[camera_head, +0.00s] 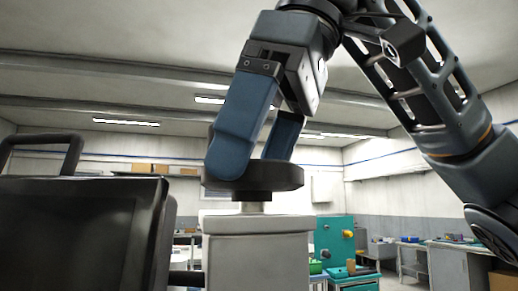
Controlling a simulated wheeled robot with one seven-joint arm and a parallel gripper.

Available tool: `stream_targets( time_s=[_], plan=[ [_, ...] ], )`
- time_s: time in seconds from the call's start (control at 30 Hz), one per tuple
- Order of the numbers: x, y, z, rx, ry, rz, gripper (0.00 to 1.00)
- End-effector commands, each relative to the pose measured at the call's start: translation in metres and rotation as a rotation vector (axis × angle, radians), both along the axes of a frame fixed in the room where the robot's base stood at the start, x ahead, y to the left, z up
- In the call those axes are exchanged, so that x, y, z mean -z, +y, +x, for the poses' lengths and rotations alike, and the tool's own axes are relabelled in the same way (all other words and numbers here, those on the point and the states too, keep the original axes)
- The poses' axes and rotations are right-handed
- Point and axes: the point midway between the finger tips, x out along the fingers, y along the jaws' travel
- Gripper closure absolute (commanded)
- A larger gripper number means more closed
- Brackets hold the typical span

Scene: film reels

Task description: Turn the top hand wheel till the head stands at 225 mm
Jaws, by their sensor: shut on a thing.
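The top hand wheel (283,176) is a dark, flat round wheel on a short dark hub and light shaft, on top of a pale grey column (258,252). My gripper (250,150) comes down from above with its blue fingers on the wheel. One finger covers the wheel's left front, and the other reaches down behind it at the right. The gripper is shut on the wheel; the exact contact is partly hidden by the front finger. No head, scale or 225 mm mark shows in this view.
A dark panel or case (75,235) with a black handle (70,158) stands close at the left. Behind the column, a teal machine (333,240) and benches (412,258) stand across the room. The space above the wheel is taken by my arm.

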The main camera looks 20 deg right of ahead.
Motion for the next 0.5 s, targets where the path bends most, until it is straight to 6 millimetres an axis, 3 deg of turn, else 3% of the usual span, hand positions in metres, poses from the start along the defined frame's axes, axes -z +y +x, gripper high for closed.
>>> stream_targets(
  time_s=[0.5],
  plan=[
    [-0.0009, 0.0004, -0.0005, 0.177, -0.001, 0.001, 0.40]
  ],
)
